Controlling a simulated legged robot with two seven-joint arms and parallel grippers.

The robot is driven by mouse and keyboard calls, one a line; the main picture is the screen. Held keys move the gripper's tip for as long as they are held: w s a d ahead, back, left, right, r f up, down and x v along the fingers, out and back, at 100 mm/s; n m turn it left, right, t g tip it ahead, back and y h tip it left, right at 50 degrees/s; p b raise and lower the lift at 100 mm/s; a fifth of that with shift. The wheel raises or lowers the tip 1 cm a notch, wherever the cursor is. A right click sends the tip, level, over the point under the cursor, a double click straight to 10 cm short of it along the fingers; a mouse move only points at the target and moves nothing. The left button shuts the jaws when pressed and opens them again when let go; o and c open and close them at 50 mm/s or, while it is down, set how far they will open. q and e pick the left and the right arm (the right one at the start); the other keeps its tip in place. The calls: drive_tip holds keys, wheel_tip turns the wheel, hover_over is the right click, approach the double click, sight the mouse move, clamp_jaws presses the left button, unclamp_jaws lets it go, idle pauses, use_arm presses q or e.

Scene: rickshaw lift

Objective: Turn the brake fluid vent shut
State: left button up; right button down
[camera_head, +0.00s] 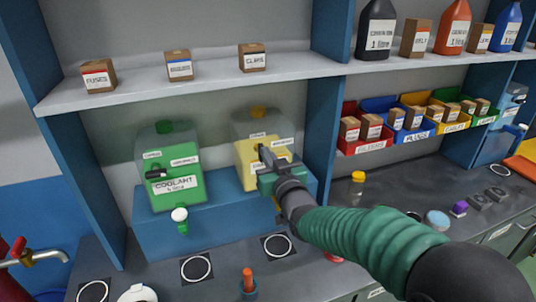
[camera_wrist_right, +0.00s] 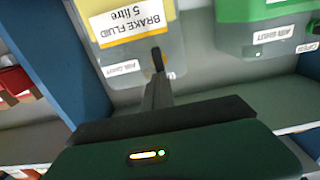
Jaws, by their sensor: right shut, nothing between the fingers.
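The brake fluid container (camera_head: 248,125) is a yellow-filled clear tank on the blue ledge, with a cap on top and small labels on its front. My right gripper (camera_head: 264,154) is in front of it and covers part of its front. In the right wrist view the picture is upside down; the container (camera_wrist_right: 165,18) shows its BRAKE FLUID label, and my shut, empty fingers (camera_wrist_right: 157,58) point at its front between two small labels. The vent is not clear behind the fingers, and I cannot tell whether they touch it. My left gripper is not in view.
A green coolant tank (camera_head: 178,158) with a black front lever stands to the left on the blue ledge (camera_head: 155,232). A shelf (camera_head: 210,75) with small boxes runs above. Coloured bins (camera_head: 365,143) are at right. Bottles and ringed pads occupy the dark counter (camera_head: 225,265).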

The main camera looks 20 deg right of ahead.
drive_tip(key=c, duration=2.2)
unclamp_jaws()
drive_tip(key=shift+w+a+r, duration=0.1)
drive_tip(key=shift+r, duration=0.25)
